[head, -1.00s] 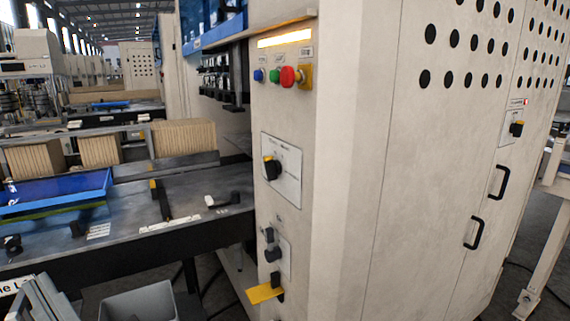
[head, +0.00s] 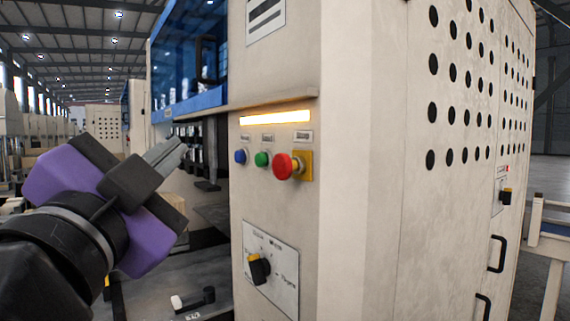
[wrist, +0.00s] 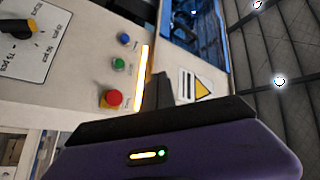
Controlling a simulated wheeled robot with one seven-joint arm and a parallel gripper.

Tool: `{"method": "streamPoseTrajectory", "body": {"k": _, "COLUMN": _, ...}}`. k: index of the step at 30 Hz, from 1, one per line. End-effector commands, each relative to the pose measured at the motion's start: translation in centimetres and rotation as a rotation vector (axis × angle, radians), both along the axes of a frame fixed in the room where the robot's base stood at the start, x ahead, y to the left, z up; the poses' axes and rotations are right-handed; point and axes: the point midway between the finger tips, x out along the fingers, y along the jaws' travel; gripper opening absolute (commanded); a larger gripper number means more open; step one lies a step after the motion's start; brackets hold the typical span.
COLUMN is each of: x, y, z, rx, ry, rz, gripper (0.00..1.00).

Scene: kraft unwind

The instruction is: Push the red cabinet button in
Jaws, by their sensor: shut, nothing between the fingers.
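The red button (head: 284,167) is a mushroom-shaped knob on a yellow square plate, on the beige cabinet's narrow front face. It also shows in the wrist view (wrist: 113,98), left of the fingers. A green button (head: 262,159) and a blue button (head: 241,157) sit in a row to its left, under a lit yellow strip (head: 275,117). My gripper (head: 180,148) is at the left in the head view, purple and black, its fingers shut and empty. In the head view it lies left of the buttons, apart from them.
A rotary selector (head: 258,268) with a yellow mark sticks out below the buttons. A ledge (head: 270,100) juts out above the light strip. A blue-framed window (head: 190,65) is at the upper left. Black door handles (head: 496,254) project from the cabinet's right side.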

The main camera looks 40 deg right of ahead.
Motion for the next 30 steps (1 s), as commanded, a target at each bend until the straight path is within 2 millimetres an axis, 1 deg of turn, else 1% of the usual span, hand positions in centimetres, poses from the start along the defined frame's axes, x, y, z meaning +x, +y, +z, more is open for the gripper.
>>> {"method": "streamPoseTrajectory", "body": {"k": 1, "x": -0.2, "y": -0.6, "z": -0.9, "rx": 0.045, "ry": 0.005, "rz": -0.021, "gripper": 0.00}}
{"method": "streamPoseTrajectory", "body": {"k": 3, "x": -0.5, "y": -1.4, "z": -1.9, "rx": 0.109, "ry": 0.000, "rz": -0.045, "gripper": 0.00}}
{"method": "streamPoseTrajectory", "body": {"k": 7, "x": -0.7, "y": -1.9, "z": -2.8, "rx": 0.179, "ry": -0.015, "rz": -0.046, "gripper": 0.00}}
{"method": "streamPoseTrajectory", "body": {"k": 20, "x": -0.6, "y": -2.0, "z": -2.8, "rx": 0.187, "ry": -0.023, "rz": -0.041, "gripper": 0.00}}
{"method": "streamPoseTrajectory", "body": {"k": 23, "x": -0.6, "y": -2.6, "z": -2.8, "rx": 0.186, "ry": -0.022, "rz": -0.042, "gripper": 0.00}}
{"method": "streamPoseTrajectory", "body": {"k": 26, "x": -0.6, "y": -3.6, "z": -2.6, "rx": 0.185, "ry": -0.023, "rz": -0.044, "gripper": 0.00}}
{"method": "streamPoseTrajectory", "body": {"k": 30, "x": -0.6, "y": -5.4, "z": -2.5, "rx": 0.185, "ry": -0.022, "rz": -0.044, "gripper": 0.00}}
